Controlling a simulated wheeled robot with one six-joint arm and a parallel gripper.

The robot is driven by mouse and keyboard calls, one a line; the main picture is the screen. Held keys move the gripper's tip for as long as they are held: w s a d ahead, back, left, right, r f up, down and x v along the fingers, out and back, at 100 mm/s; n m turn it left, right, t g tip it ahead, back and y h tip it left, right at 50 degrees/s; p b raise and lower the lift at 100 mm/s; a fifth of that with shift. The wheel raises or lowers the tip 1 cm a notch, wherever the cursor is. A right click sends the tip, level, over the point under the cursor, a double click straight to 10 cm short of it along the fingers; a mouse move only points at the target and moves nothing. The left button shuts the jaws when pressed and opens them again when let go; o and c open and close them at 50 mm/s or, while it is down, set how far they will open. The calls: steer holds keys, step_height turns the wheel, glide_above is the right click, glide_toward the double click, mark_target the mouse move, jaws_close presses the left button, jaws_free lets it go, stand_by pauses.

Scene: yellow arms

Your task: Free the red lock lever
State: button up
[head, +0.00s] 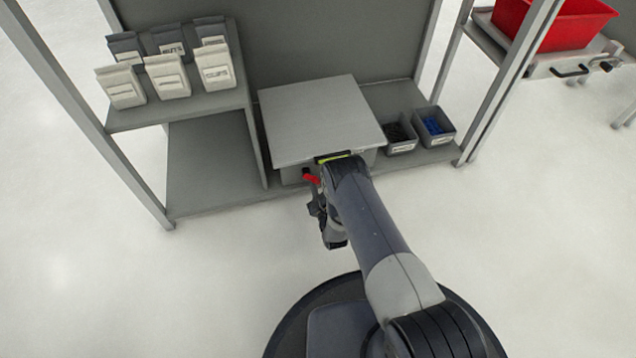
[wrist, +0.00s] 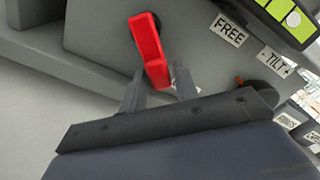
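The red lock lever (wrist: 149,50) is mounted on a grey front face in the wrist view, next to a label reading FREE (wrist: 227,29). Its lower end reaches down between the fingers of my gripper (wrist: 158,88). The fingers look apart, one on each side of the lever's tip; I cannot tell whether they touch it. In the head view the red lever (head: 311,179) shows small at the front of a box with a flat grey top (head: 318,118). My gripper (head: 316,200) is in front of it, partly hidden by my arm.
Grey bins (head: 434,126) stand right of the box. A shelf with pouches (head: 166,76) is at left. The floor in front is clear.

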jaws_close()
steer(key=shift+r, duration=0.1)
step_height(320, 180, up, 6)
steer(key=n, duration=1.8)
steer(key=shift+r, duration=0.25)
stand_by(0.3)
steer(key=shift+o, duration=1.6)
jaws_free()
